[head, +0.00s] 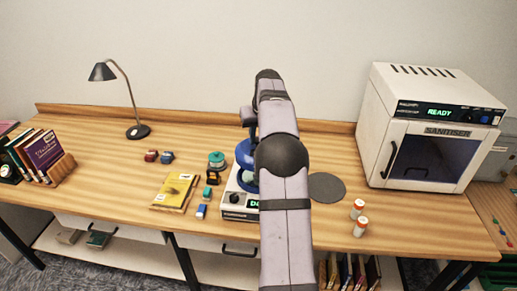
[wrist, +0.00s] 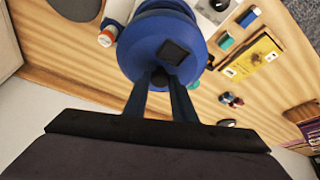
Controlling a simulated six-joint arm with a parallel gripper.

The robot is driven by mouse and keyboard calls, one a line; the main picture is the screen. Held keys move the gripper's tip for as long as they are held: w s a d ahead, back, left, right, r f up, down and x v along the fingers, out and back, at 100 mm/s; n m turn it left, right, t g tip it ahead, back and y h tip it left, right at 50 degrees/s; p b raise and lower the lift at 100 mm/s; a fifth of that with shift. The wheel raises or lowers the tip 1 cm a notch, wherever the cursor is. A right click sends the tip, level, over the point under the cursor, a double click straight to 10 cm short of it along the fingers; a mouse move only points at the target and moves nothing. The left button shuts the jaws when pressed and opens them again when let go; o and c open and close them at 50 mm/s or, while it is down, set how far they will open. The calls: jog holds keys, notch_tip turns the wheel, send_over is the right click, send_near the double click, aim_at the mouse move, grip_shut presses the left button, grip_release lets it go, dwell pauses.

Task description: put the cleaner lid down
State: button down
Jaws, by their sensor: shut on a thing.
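My gripper (wrist: 160,80) is shut on the blue cleaner lid (wrist: 150,42), with its narrow fingers meeting at the lid's edge near a black square part. In the head view the blue lid (head: 244,153) shows only partly, to the left of my arm, and my arm hides the fingers. The white cleaner base (head: 236,207), with a dial and a lit display, stands below it, partly hidden. I cannot tell whether the lid touches the base. A dark grey round mat (head: 326,187) lies bare on the bench to the right of my arm.
The lamp (head: 138,131) is farther left.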

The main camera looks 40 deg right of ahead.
jog(key=shift+r, duration=0.65)
jog(key=shift+d, duration=0.1)
jog(key=s+d+f+m, duration=0.1)
jog(key=s+d+f, duration=0.2)
jog(key=d, duration=0.4)
jog(key=s+d+f+m+h, duration=0.1)
jog(key=s+d+f+m, duration=0.1)
jog(key=s+d, duration=0.4)
jog(key=s+d+f+m+p, duration=0.1)
jog(key=s+d+f, duration=0.2)
jog(key=d, duration=0.6)
jog(key=shift+s+d+f+m+g, duration=0.2)
jog(key=shift+s+f+m+g, duration=0.15)
jog(key=shift+s, duration=0.8)
